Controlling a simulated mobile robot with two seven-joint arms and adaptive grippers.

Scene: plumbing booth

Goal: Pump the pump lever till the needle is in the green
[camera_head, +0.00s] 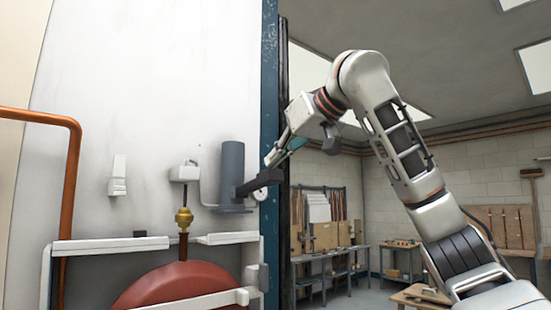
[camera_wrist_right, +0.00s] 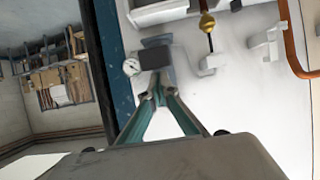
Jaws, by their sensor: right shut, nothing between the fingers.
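The pump is a grey-blue upright cylinder (camera_head: 232,172) on the white wall panel. Its dark lever (camera_head: 250,186) sticks out to the right toward the blue post. A small round white-faced gauge (camera_wrist_right: 132,67) sits beside the pump in the right wrist view; its needle is too small to read. My right gripper (camera_head: 271,158) is at the lever's outer end, just above it in the head view. In the right wrist view its teal fingers (camera_wrist_right: 158,94) meet at the tips by the dark pump parts. It is shut and empty; I cannot tell whether it touches the lever. My left gripper is out of view.
A blue post (camera_head: 269,70) stands right behind the gripper. A brass fitting (camera_head: 184,219) rises above a red round tank (camera_head: 185,285) at the lower left. A copper pipe (camera_head: 70,190) runs down the left. Workbenches (camera_head: 328,258) stand far back.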

